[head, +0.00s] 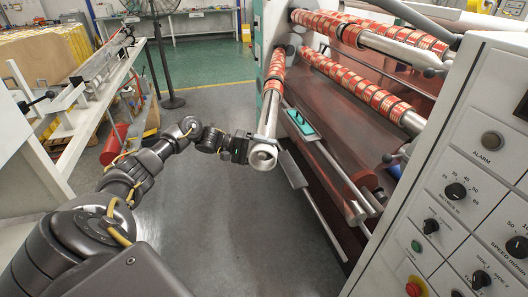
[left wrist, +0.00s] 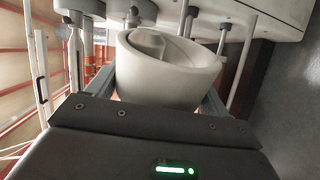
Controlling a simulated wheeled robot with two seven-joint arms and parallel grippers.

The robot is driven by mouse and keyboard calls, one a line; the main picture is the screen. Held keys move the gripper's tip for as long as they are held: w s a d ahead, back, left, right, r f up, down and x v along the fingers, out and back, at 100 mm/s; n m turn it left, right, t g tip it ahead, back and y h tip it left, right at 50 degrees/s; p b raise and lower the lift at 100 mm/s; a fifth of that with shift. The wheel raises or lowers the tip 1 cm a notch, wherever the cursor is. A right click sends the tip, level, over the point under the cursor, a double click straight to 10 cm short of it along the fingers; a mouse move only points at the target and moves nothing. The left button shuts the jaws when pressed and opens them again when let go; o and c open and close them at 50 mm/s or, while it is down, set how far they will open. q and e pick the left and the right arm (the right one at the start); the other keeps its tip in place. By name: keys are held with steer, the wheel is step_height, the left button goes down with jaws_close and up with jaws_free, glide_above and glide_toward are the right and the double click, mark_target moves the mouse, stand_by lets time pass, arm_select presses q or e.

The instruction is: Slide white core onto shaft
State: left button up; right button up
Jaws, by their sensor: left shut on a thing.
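My left gripper (head: 250,150) is shut on the white core (head: 263,158), a short hollow ring. In the left wrist view the core (left wrist: 165,70) sits between the two fingers, its open end tilted up in the picture. In the head view the core is at the near end of the bare grey shaft (head: 269,116), which carries red-and-gold wound rolls (head: 276,72) farther back. A rounded grey form shows inside the core's opening in the wrist view. I cannot tell whether the shaft end is inside the core or just behind it. My right gripper is not in view.
The machine holds other shafts with red rolls (head: 375,97) on the right. A green-topped bar (head: 301,122) and a grey rail (head: 345,180) lie close right of the core. The control panel (head: 470,190) fills the right side. Floor (head: 230,230) below the arm is clear.

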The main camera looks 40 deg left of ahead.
arm_select(q)
steer(key=o, duration=0.9)
steer(key=shift+o, duration=0.2)
steer(key=b+v, duration=0.3)
steer(key=v, duration=0.7)
steer(key=shift+s+a, duration=0.2)
steer(key=shift+a, duration=0.15)
